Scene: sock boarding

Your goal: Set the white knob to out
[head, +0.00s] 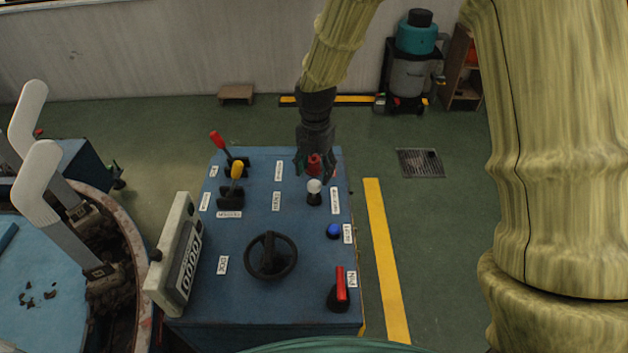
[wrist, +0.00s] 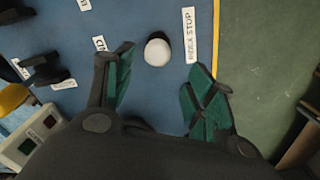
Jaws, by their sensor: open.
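The white knob (head: 314,187) stands on a black base on the blue panel (head: 304,232), toward its right side. It also shows in the wrist view (wrist: 157,50) as a round white top, ahead of and between my fingers. My gripper (head: 315,172) is above the far right part of the panel, just behind the knob. In the wrist view my gripper (wrist: 160,85) is open, its green-padded fingers spread apart with nothing between the pads. A label reading like "INDEX STOP" (wrist: 189,35) lies beside the knob. I cannot read any "out" mark.
A red knob (head: 314,163) lies behind, partly covered by my gripper. A blue button (head: 333,231), a red lever (head: 340,289), a black handwheel (head: 270,255), and red (head: 218,140) and yellow (head: 237,171) levers share the panel. A counter box (head: 178,255) edges its left.

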